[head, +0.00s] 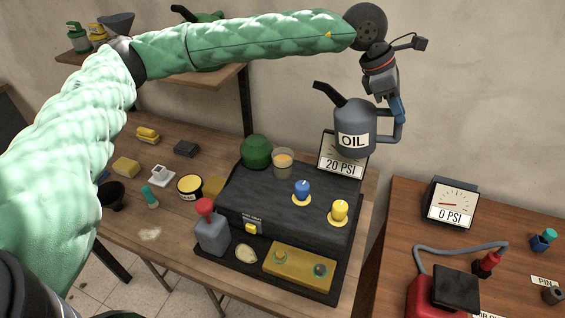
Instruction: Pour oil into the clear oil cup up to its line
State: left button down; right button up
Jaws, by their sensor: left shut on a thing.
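The clear oil cup (283,164) stands at the back of the black machine (262,205) and has amber oil inside. Its fill line is too small to make out. My left gripper (397,108) is shut on the handle of a grey oil can (352,121) labelled OIL. The can hangs about upright above the machine's back right, to the right of the cup and apart from it. Its black spout points up and left, and no oil stream shows. My right gripper is not in view.
A 20 PSI gauge (342,166) stands behind the can, partly hidden. A green dome (256,151) sits left of the cup; blue (301,188) and yellow (339,210) knobs stand in front. The right table holds a 0 PSI gauge (451,205) and a red device (424,298).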

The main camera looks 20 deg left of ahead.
pick_arm(q)
jog(key=shift+d+r, duration=0.1)
jog(key=shift+r, duration=0.1)
jog(key=shift+r+b, duration=0.7)
jog(key=shift+r, duration=2.2)
